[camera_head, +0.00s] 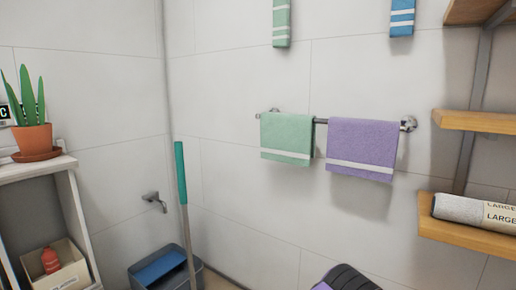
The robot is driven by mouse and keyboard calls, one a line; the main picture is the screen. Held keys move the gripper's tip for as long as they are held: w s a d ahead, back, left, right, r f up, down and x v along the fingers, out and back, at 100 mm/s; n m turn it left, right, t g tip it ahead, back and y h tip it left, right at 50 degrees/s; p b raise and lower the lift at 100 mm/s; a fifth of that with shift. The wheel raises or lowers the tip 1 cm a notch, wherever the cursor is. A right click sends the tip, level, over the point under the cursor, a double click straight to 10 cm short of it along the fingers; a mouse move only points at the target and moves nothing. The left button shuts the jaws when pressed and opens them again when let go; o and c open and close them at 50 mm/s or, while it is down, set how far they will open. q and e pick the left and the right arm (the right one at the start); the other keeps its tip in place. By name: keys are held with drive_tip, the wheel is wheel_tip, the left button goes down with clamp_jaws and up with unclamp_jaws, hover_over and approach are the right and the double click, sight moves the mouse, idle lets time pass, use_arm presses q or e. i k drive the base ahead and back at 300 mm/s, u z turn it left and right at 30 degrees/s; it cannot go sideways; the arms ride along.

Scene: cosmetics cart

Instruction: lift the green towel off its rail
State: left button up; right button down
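A green towel (287,136) with a white stripe near its lower edge hangs folded over the left part of a metal rail (321,121) on the tiled wall. A purple towel (362,147) with a white stripe hangs on the same rail just to its right, with a short bare piece of rail between them. A smaller green striped towel (281,22) hangs higher on the wall, its top cut off by the frame edge. Neither of my grippers shows in the head view.
A blue striped towel (402,18) hangs above. A green-handled stick (181,174) stands by a grey bin (141,275). A white shelf unit (72,200) with a potted plant (33,138) is at left.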

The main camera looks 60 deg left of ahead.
sight(287, 138)
drive_tip(key=u, duration=1.75)
drive_tip(key=k, duration=0.65)
drive_tip(key=u, duration=0.6)
drive_tip(key=i, duration=0.6)
drive_tip(key=u, duration=0.5)
drive_tip(key=i, duration=0.75)
drive_tip(key=z, duration=0.35)
